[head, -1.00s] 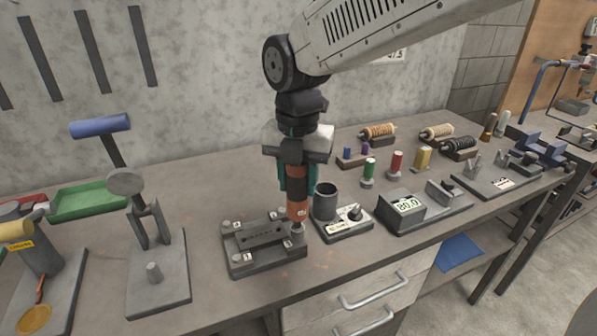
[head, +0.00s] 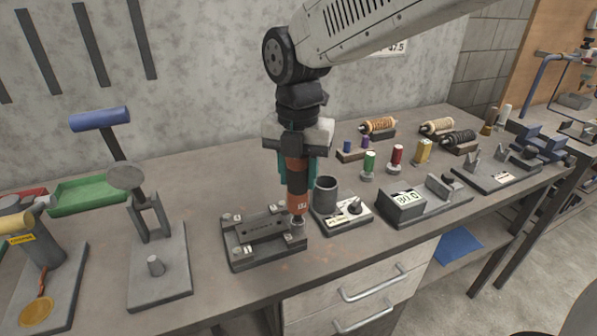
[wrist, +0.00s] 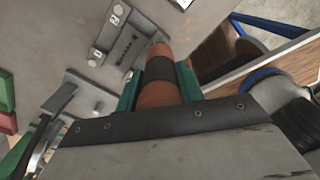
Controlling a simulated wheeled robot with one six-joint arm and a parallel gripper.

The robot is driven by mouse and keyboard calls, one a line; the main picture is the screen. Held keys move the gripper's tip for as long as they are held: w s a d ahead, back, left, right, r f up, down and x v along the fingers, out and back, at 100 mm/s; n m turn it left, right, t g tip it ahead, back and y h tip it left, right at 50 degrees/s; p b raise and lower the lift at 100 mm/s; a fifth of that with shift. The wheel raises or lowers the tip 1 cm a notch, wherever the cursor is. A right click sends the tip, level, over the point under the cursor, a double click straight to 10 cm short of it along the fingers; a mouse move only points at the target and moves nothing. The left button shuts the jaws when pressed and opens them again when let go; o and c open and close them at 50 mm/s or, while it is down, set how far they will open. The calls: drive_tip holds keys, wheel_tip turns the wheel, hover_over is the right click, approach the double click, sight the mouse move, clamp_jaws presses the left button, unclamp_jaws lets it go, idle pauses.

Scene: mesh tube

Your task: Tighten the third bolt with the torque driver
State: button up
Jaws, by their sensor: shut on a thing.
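My gripper (head: 297,172) has teal fingers shut on the torque driver (head: 298,201), an orange-brown cylinder with a dark band. It points straight down. In the wrist view the driver (wrist: 158,84) shows between the teal fingers. Several bolts with small white number tags stand at the plate's corners. The plate (wrist: 125,48) also shows in the wrist view, with two tags readable only in part.
A controller block (head: 345,217) with a grey cup (head: 326,192) stands close to the driver's right. A grey stand (head: 158,270) with a post is on the left. Bare bench lies between that stand and the plate.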

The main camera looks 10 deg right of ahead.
drive_tip(key=shift+f, duration=0.9)
idle(1.8)
drive_tip(key=shift+r, duration=0.25)
idle(0.5)
drive_tip(key=shift+r, duration=2.9)
